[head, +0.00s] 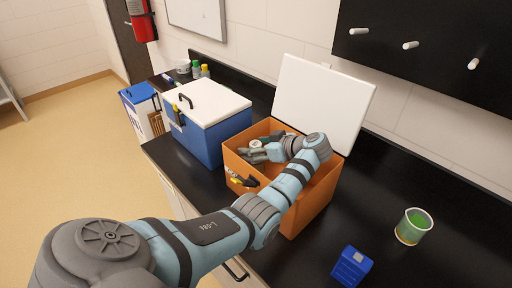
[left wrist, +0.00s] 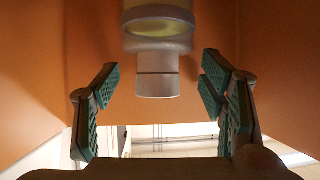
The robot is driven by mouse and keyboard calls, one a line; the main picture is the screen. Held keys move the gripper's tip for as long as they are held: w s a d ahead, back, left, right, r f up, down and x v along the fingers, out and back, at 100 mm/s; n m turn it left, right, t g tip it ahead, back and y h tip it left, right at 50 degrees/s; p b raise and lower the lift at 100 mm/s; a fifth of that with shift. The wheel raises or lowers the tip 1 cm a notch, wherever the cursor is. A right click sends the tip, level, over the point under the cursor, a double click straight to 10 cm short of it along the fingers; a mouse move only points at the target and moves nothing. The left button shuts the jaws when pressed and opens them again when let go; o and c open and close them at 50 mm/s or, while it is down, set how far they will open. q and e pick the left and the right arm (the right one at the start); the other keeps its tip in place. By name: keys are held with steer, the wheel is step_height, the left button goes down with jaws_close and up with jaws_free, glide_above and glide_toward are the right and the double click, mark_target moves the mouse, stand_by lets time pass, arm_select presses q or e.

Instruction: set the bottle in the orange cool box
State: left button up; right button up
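The orange cool box (head: 312,205) stands on the black counter with its white lid (head: 322,101) open at the back. My left arm reaches over it, and my left gripper (head: 250,152) is at its far left inside. The bottle (head: 256,143) shows only as a small pale and green top beside the fingers. In the left wrist view the bottle (left wrist: 160,42) is within the orange walls, its pale cap between the fingers. The fingers are wide apart, with gaps on both sides of it. The bottle's base is hidden. My right gripper is out of view.
A closed blue cool box (head: 207,138) with a white lid stands left of the orange one. A cup with green contents (head: 413,226) and a small blue block (head: 352,267) are on the counter at right. Pegs (head: 410,45) stick out from a black wall panel.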

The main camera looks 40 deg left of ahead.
arm_select(q)
steer(key=shift+s+f, duration=0.1)
steer(key=shift+f, duration=0.15)
steer(key=shift+r+p, duration=0.3)
steer(key=shift+p, duration=0.1)
steer(key=shift+d+r+p, duration=0.15)
steer(key=shift+r+p, duration=0.45)
steer(key=b+v, duration=0.1)
steer(key=v, duration=0.6)
steer(key=shift+b, duration=0.3)
steer(key=shift+f, duration=0.1)
